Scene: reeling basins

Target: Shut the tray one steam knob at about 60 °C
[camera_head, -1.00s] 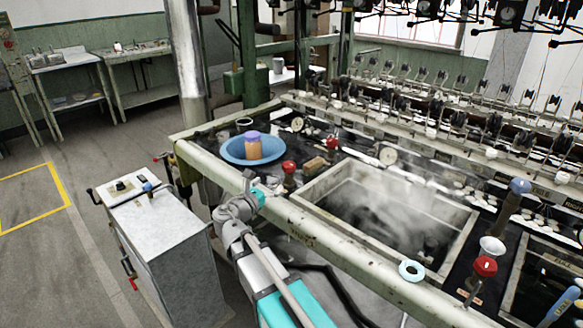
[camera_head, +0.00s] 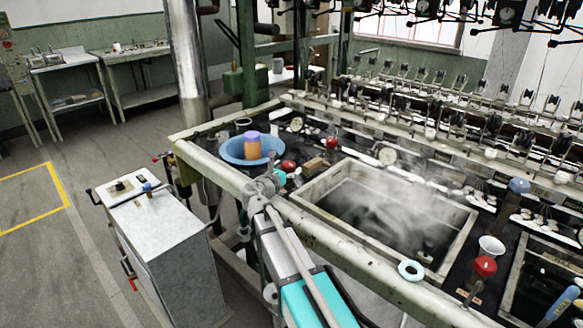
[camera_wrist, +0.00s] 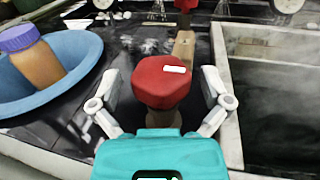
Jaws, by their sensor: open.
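A red knob (camera_wrist: 162,82) with a white mark on its top stands on a short post in the wrist view. It also shows in the head view (camera_head: 288,165), left of the steaming basin. My gripper (camera_wrist: 161,88) is open, with one finger on each side of the knob, and I cannot tell if they touch it. In the head view my gripper (camera_head: 277,175) is at the bench's front rail, partly covering the knob's surroundings. A round dial gauge (camera_head: 387,156) stands behind the basin (camera_head: 453,243); its reading is too small to read.
A blue bowl (camera_head: 232,151) with a purple-capped orange jar (camera_head: 252,147) stands left of the knob. Another red knob (camera_head: 485,266) and a white cup (camera_head: 491,246) stand at right.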

